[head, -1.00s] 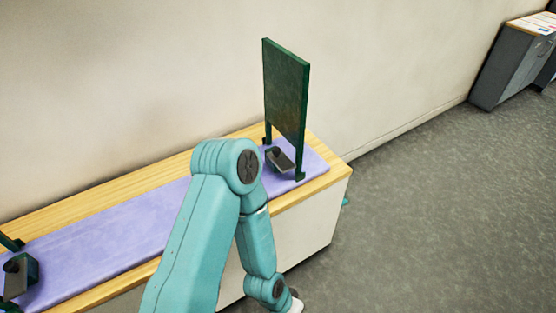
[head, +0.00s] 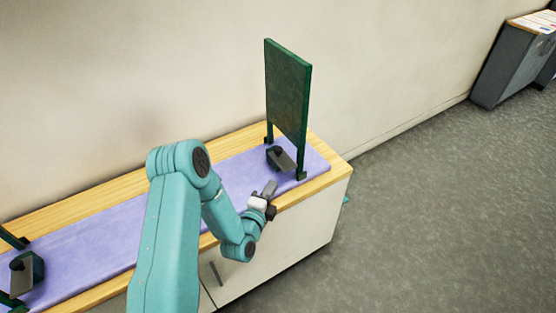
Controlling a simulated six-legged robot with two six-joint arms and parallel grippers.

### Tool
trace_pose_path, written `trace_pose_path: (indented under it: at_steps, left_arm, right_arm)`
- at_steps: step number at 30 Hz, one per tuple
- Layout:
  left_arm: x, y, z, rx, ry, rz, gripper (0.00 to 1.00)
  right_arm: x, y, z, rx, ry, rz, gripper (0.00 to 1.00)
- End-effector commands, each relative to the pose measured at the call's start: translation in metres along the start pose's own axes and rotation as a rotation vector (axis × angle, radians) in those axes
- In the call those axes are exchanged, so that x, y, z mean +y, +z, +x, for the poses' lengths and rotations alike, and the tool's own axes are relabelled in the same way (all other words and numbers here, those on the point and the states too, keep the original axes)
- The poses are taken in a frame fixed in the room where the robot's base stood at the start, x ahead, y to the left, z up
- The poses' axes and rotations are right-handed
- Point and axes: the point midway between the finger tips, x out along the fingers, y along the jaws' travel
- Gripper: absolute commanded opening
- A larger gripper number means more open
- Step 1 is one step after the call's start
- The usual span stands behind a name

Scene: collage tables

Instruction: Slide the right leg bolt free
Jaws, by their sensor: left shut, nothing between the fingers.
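A dark green upright panel (head: 288,95) stands on short legs at the right end of the table. Between its legs is a dark block (head: 283,160) with a rounded black knob and a grey slanted face. I cannot make out a separate bolt on the right leg (head: 302,168). My left gripper (head: 270,188) is shut and empty, over the front edge of the purple mat, to the lower left of the block and apart from it. My right gripper is not in view.
The wooden table (head: 335,172) carries a long purple mat (head: 95,240) and stands near the wall. A grey cabinet (head: 500,75) stands far right. Grey floor (head: 440,200) is clear.

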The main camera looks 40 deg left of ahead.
Motion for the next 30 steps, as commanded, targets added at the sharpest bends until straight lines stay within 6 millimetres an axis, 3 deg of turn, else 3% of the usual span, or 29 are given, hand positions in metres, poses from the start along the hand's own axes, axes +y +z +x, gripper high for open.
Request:
trace_pose_path:
  at_steps: [7,20,24,30]
  left_arm:
    - [-0.001,-0.001,0.017,0.001,0.0,-0.001,0.0]
    - [-0.001,0.002,0.105,-0.001,0.0,-0.003,0.0]
    - [0.0,0.018,0.118,-0.001,0.002,-0.003,0.0]
    - [0.001,0.027,0.127,0.001,0.004,-0.003,0.0]
  right_arm:
    - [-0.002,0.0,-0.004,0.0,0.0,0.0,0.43]
    - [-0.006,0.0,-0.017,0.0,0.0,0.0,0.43]
    - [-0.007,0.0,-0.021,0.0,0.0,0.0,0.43]
    - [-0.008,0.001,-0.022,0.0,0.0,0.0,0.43]
